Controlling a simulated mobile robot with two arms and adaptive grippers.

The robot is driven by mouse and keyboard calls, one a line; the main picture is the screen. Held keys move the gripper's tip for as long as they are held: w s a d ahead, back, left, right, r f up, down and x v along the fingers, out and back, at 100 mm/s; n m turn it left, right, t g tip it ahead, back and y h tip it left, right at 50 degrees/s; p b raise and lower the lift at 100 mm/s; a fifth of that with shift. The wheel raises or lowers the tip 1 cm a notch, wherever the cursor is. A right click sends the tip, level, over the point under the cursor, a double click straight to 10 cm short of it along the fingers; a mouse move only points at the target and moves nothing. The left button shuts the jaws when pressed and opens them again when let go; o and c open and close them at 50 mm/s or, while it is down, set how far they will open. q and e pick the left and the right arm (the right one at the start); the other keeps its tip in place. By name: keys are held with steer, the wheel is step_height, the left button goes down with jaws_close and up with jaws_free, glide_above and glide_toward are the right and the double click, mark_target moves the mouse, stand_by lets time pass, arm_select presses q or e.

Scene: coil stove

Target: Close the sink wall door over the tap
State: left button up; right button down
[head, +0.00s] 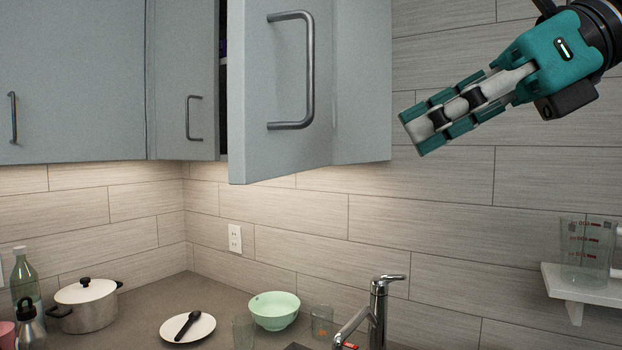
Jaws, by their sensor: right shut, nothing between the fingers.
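The sink wall door (262,100) is grey-blue with a dark bar handle (308,70). It stands ajar, swung out from its wall cabinet (362,90), and a dark gap shows at its left edge. The metal tap (378,300) stands at the bottom, below and to the right of the door. My right gripper (411,131) is shut and empty, in the air to the right of the cabinet, pointing left and down. It appears apart from the door and handle. My left gripper is not in view.
Other wall cabinet doors (70,85) at the left look shut. The counter (180,285) holds a pot (86,305), a plate (188,328), a green bowl (274,310), glasses (322,322) and bottles (24,275). A small shelf (585,290) with a measuring cup (586,250) is at the right.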

steer(key=r+p+x, duration=0.1)
steer(key=p+x, duration=0.2)
steer(key=x, duration=1)
steer(key=shift+w+a+r, duration=0.15)
steer(key=shift+w+a, duration=0.05)
steer(key=shift+a, duration=0.3)
